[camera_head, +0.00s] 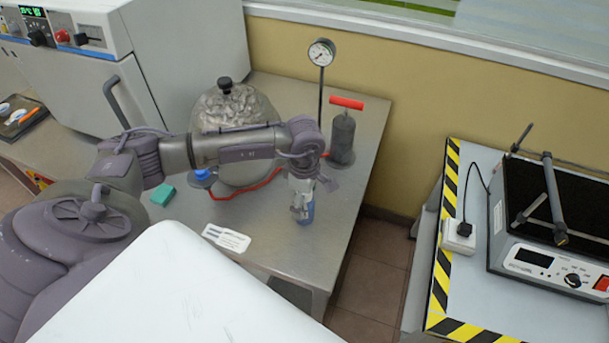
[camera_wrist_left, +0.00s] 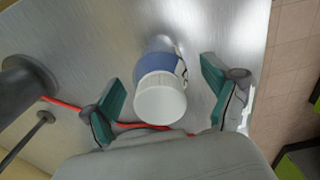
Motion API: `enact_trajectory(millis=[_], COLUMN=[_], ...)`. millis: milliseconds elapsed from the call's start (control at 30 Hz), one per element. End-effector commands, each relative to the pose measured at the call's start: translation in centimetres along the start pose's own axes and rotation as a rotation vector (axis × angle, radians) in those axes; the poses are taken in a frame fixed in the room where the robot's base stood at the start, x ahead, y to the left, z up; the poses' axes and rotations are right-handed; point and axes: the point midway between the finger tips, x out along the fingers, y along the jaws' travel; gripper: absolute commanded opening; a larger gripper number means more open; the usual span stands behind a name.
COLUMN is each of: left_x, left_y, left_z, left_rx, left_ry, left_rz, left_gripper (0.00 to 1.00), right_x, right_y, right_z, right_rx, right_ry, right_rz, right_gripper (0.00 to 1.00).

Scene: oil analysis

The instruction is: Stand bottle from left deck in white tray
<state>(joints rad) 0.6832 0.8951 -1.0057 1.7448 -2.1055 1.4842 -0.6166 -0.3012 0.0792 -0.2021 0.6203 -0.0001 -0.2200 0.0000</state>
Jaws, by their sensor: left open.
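The bottle (camera_head: 307,214) stands on the metal table near its right edge, partly hidden by my left gripper (camera_head: 304,196). In the left wrist view the bottle's white ribbed cap (camera_wrist_left: 160,98) and blue upper part (camera_wrist_left: 161,66) show between the two green-padded fingers. My left gripper (camera_wrist_left: 163,100) is open around the bottle's top, with a gap on each side. My right gripper is not in view. I cannot make out a white tray in either view.
A pressure gauge (camera_head: 321,53) on a thin rod and a dark pump with a red handle (camera_head: 346,103) stand behind my gripper. A red hose (camera_head: 245,191), a foil-wrapped vessel (camera_head: 238,108) and a green block (camera_head: 163,194) are left. A hotplate device (camera_head: 550,265) stands on the right bench.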

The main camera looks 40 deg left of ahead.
Motion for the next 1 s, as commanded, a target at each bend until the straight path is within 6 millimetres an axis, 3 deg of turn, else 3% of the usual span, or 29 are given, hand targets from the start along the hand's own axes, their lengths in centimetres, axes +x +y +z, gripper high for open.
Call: enact_trajectory(millis=[67, 500, 767, 1000], left_x=[0.0, -0.1, -0.3, -2.6], left_y=[0.0, 0.0, 0.1, 0.2], left_z=[0.0, 0.0, 0.0, 0.0], left_rx=[0.000, 0.000, 0.000, 0.001], left_ry=[0.000, 0.000, -0.001, -0.002], left_rz=[0.000, 0.001, 0.002, 0.006], left_gripper=[0.80, 0.08, 0.08, 0.08], right_x=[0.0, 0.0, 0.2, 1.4], right_y=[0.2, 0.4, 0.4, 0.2], right_z=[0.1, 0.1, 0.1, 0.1], right_rx=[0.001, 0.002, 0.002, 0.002], right_ry=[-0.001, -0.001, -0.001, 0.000], right_rz=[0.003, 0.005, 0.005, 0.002], right_gripper=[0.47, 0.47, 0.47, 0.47])
